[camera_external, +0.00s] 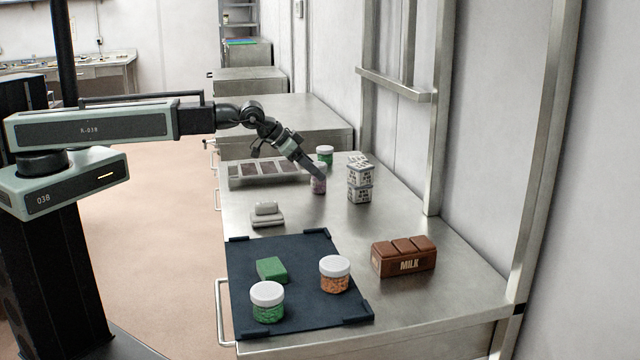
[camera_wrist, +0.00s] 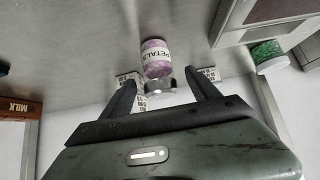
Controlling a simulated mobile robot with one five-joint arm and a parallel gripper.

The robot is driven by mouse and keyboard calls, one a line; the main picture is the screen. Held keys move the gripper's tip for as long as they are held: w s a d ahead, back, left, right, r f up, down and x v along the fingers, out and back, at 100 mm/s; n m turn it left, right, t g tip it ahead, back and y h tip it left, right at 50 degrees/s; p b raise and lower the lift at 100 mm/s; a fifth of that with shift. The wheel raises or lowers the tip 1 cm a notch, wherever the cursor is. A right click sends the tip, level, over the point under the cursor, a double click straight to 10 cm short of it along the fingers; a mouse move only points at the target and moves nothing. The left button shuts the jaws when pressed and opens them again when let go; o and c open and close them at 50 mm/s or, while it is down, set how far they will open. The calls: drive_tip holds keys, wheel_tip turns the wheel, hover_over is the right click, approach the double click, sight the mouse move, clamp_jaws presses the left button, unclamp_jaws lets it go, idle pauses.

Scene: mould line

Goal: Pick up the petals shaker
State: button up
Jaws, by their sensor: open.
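The petals shaker (camera_external: 318,186) is a small jar with purple-pink contents, standing on the steel bench to the left of a stack of patterned white boxes. In the wrist view the petals shaker (camera_wrist: 156,58) shows its white PETALS label, between and just beyond the fingertips. My gripper (camera_external: 316,173) is at the shaker's upper part in the external view and partly covers it. In the wrist view my gripper (camera_wrist: 160,77) has its two fingers spread wide, with nothing held. Whether a finger touches the jar I cannot tell.
Close by are the patterned boxes (camera_external: 360,183), a green-filled jar (camera_external: 325,155) and a steel tray with dark slabs (camera_external: 236,183). Nearer are a pale block stack (camera_external: 266,215), a MILK chocolate block (camera_external: 404,257), and a dark mat (camera_external: 290,252) bearing two jars and a green block.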

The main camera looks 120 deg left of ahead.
drive_tip(key=b+x, duration=0.3)
drive_tip(key=x, duration=0.2)
drive_tip(key=shift+w+a+f, duration=0.1)
drive_tip(key=shift+w+f, duration=0.1)
drive_tip(key=shift+r, duration=0.15)
drive_tip(key=shift+c, duration=0.3)
drive_tip(key=c, duration=1.5)
drive_tip(key=shift+o, duration=0.2)
drive_tip(key=shift+r, duration=0.1)
wheel_tip(320, 180, up, 10)
drive_tip(key=p, duration=1)
